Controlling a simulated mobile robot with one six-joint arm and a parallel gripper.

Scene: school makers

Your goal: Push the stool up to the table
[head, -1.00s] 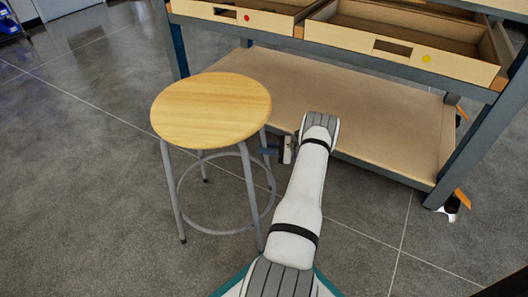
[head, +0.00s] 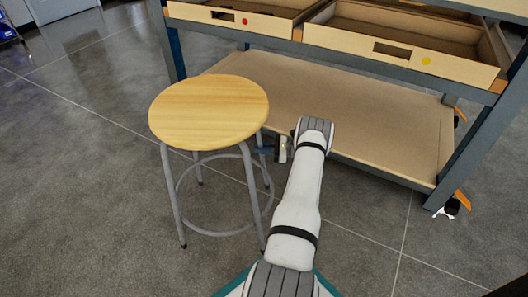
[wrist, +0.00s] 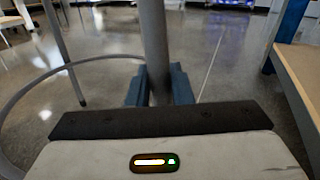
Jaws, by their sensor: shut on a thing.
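The stool (head: 209,110) has a round light wood seat and grey metal legs joined by a ring. It stands upright in front of the table (head: 330,105), at the left of the table's lower shelf. My gripper (head: 264,151) reaches the stool's right side below the seat. In the wrist view my gripper (wrist: 159,88) has its two blue fingers closed on either side of a grey stool leg (wrist: 155,40). The leg's lower end is hidden behind the gripper body. The ring (wrist: 50,75) shows to the left of the leg.
The table has a left drawer (head: 225,17) and a right drawer (head: 395,55), both seen open from above. The floor (head: 80,190) left of the stool is clear.

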